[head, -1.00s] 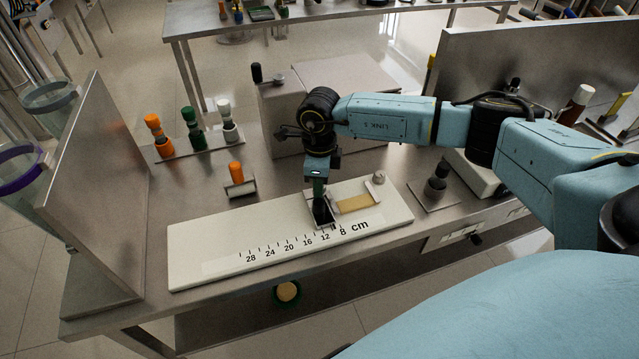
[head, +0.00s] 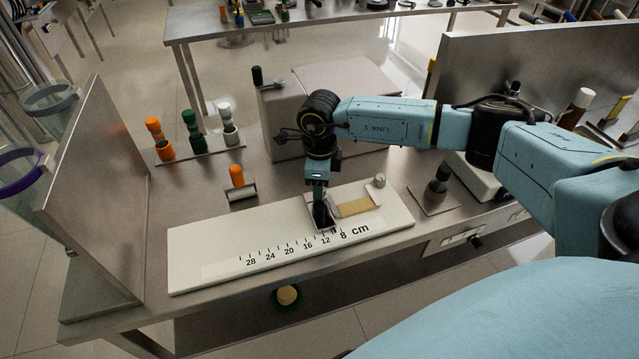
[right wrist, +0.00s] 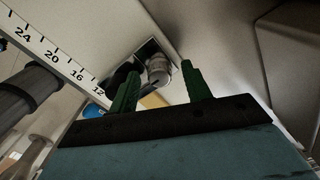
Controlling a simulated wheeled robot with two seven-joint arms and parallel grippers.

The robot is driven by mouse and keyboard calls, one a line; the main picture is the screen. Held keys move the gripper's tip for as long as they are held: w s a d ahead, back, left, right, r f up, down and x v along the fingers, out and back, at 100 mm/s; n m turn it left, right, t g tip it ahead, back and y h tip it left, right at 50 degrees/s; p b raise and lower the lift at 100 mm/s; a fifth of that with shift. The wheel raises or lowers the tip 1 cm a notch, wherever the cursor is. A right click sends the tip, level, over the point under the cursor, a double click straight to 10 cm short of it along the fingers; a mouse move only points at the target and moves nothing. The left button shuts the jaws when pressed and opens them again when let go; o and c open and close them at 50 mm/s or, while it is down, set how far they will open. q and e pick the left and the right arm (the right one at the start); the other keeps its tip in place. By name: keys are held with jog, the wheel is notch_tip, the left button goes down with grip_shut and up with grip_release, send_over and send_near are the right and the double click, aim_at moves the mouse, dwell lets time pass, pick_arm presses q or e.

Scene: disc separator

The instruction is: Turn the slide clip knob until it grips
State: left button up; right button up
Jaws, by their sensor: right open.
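The white board (head: 225,255) with a centimetre scale lies on the steel bench. A yellowish slide (head: 357,206) lies toward its right end, with a small metal bracket (head: 309,203) at the slide's left. A small grey knob (head: 379,180) stands at the board's far right. My right gripper (head: 322,213) points down at the bracket and hides part of it. In the right wrist view, its green fingers (right wrist: 158,82) are open, with a grey, round-topped knob (right wrist: 158,68) in the gap between them. I cannot tell whether they touch it. My left gripper is not shown.
An orange-handled piece (head: 237,178) stands behind the board, and a rack (head: 200,150) with orange, green and white pieces stands farther back. A grey box (head: 340,85) is behind my arm. A black-topped knob on a plate (head: 437,187) stands at right.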

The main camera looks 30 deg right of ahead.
notch_tip(320, 180, up, 14)
jog(key=shift+f, duration=0.25)
dwell(0.6)
